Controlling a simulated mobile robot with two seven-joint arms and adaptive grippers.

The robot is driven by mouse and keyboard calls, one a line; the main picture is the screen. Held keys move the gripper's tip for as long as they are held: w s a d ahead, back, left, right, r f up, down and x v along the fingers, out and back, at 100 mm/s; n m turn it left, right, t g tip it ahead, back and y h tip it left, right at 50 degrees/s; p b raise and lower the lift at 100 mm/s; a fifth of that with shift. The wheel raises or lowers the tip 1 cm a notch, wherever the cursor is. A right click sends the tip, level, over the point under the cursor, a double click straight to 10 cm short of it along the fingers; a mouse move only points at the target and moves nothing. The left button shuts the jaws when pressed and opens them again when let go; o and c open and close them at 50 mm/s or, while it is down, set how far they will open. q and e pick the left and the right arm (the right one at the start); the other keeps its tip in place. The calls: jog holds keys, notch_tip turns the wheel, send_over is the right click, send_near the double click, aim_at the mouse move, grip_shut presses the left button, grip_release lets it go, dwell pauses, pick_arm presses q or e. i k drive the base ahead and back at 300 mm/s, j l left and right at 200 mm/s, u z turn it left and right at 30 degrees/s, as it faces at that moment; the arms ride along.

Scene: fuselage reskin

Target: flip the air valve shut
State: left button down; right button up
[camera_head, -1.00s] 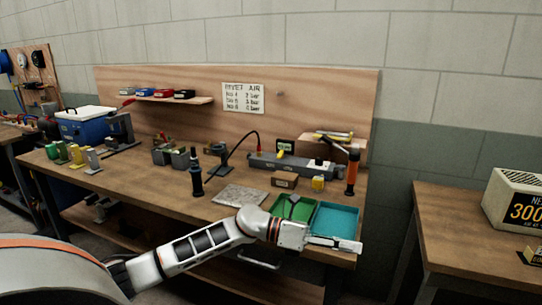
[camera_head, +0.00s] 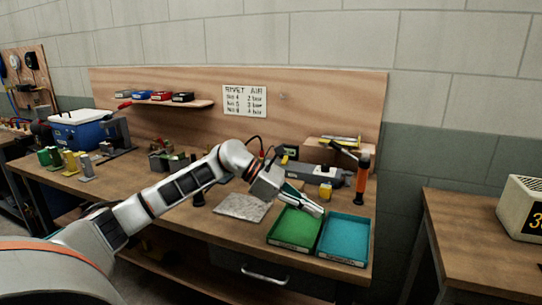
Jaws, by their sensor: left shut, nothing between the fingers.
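The grey air unit (camera_head: 325,177) lies along the back of the workbench, below the wooden backboard. My left arm hides the unit's left end and part of the black hose. My left gripper (camera_head: 317,210) is shut and empty, in front of the unit and above the back of the green tray (camera_head: 293,249). My right gripper is out of view.
A teal tray (camera_head: 344,242) adjoins the green one. An orange-and-black tool (camera_head: 361,182) stands upright at the right, near a yellow block (camera_head: 325,191). A grey speckled plate (camera_head: 241,207) lies left of the trays. A gap separates the right-hand table (camera_head: 475,225).

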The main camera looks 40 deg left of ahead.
aim_at(286, 160)
jog(key=i+j, duration=0.15)
jog(key=j, duration=0.25)
jog(key=i+j, duration=0.15)
jog(key=j, duration=0.25)
jog(key=i+j, duration=0.1)
jog(key=j, duration=0.25)
jog(key=i+j, duration=0.15)
jog(key=j, duration=0.25)
jog(key=i+j, duration=0.15)
jog(key=j, duration=0.25)
jog(key=i+j, duration=0.15)
jog(key=j, duration=0.25)
